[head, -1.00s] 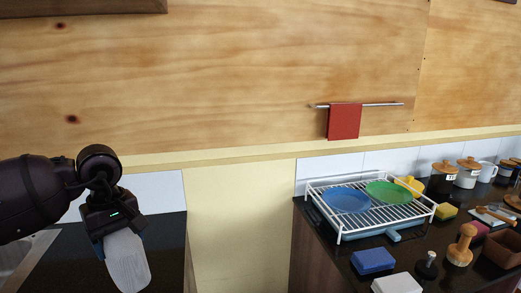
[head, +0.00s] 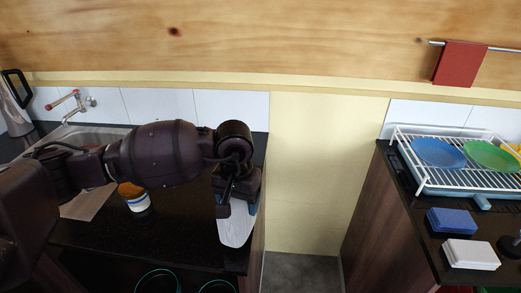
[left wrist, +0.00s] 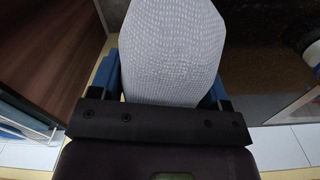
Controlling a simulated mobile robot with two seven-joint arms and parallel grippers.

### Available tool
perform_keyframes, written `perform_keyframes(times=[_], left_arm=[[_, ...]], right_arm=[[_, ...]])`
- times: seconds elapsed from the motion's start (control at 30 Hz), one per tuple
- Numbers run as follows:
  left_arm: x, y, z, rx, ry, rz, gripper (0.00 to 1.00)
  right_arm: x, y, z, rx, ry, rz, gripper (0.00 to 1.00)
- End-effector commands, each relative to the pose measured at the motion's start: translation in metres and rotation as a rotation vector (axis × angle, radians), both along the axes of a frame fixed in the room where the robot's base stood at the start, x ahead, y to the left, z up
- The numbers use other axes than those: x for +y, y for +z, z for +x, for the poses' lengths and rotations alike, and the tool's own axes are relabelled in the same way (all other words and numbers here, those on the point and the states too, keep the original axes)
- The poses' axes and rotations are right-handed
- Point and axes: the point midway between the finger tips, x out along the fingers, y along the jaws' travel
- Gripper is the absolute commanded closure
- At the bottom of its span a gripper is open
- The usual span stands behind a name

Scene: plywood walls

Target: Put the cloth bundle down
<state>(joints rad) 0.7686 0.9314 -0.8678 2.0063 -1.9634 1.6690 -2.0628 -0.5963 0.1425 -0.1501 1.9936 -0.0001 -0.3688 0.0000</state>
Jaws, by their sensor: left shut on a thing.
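The cloth bundle (head: 237,226) is pale grey-white with a fine weave and a rounded end. My left gripper (head: 237,203) is shut on it, with a blue finger at each side. In the head view the bundle hangs downward over the right part of the dark left counter (head: 185,222), near its right edge. Whether it touches the counter I cannot tell. In the left wrist view the bundle (left wrist: 173,50) fills the middle between the blue fingers. My right gripper is not in view.
A gap with grey floor (head: 300,272) separates the left counter from the right one. A jar (head: 136,198) stands left of the bundle, near the sink (head: 95,140). On the right counter are a white rack (head: 450,185) with plates, a blue block (head: 453,220) and a white block (head: 470,254).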

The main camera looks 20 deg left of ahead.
Motion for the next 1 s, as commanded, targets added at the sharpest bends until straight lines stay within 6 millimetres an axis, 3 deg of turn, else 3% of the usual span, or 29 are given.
perform_keyframes(times=[0.13, 0.27, 0.5, 0.7, 0.8, 1.0], left_arm=[[0.004, 0.005, 0.008, -0.003, 0.007, 0.002, 0.56], [0.020, 0.028, 0.028, -0.005, 0.044, 0.001, 0.56], [0.072, 0.107, 0.060, -0.005, 0.090, 0.001, 0.56], [0.108, 0.166, 0.054, -0.002, -0.008, 0.001, 0.56], [0.112, 0.172, 0.046, 0.002, -0.089, 0.001, 0.56], [0.112, 0.164, 0.042, 0.002, -0.156, 0.000, 0.56]], right_arm=[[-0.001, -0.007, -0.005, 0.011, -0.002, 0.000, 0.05], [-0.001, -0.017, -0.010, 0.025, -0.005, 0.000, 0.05], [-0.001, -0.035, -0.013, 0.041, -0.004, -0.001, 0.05], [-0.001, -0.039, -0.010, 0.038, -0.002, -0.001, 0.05], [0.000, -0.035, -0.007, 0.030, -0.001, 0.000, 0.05], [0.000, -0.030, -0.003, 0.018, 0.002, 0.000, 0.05]])
